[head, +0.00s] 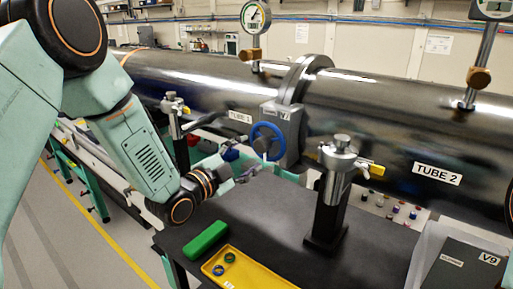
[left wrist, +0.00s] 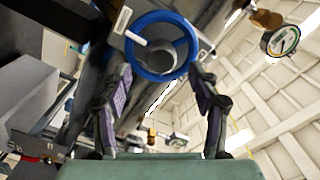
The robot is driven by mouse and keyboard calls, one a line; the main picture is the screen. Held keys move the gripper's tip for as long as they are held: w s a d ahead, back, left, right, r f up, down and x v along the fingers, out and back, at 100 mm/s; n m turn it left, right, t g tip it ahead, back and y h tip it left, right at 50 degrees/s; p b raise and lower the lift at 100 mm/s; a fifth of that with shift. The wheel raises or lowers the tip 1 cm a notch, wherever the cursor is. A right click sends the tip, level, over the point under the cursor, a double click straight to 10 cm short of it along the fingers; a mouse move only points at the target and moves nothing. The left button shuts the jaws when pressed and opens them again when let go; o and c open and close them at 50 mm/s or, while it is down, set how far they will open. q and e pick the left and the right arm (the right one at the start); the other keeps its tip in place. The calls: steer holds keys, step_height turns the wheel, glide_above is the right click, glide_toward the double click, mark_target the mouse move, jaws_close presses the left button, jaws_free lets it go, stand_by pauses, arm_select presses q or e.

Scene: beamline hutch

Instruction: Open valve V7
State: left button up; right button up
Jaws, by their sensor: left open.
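The blue handwheel (head: 254,134) sits on the grey valve body (head: 291,122), whose partly readable label shows a 7, below the flange between the two dark tubes. In the left wrist view, the handwheel (left wrist: 160,77) is a thick blue ring with a pale handle. My left gripper (head: 247,165) is just below and left of the wheel in the head view. In the left wrist view, my left gripper (left wrist: 162,88) is open and empty, its two fingers on either side of the wheel's lower part. I cannot tell whether either finger touches the rim. My right gripper is not in view.
A dark table (head: 270,215) below carries a green block (head: 205,240), a yellow tray (head: 250,270) with small rings and a metal post (head: 330,190). A second post valve (head: 175,115) stands left of the wheel. The tubes (head: 400,130) block the space behind.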

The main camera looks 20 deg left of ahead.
mark_target(258, 148)
arm_select(q)
steer(key=x, duration=0.3)
steer(key=shift+w+d+r, duration=0.15)
steer(key=shift+w, duration=0.5)
steer(key=shift+s, duration=0.15)
steer(key=c, duration=1.2)
steer(key=shift+o, duration=0.2)
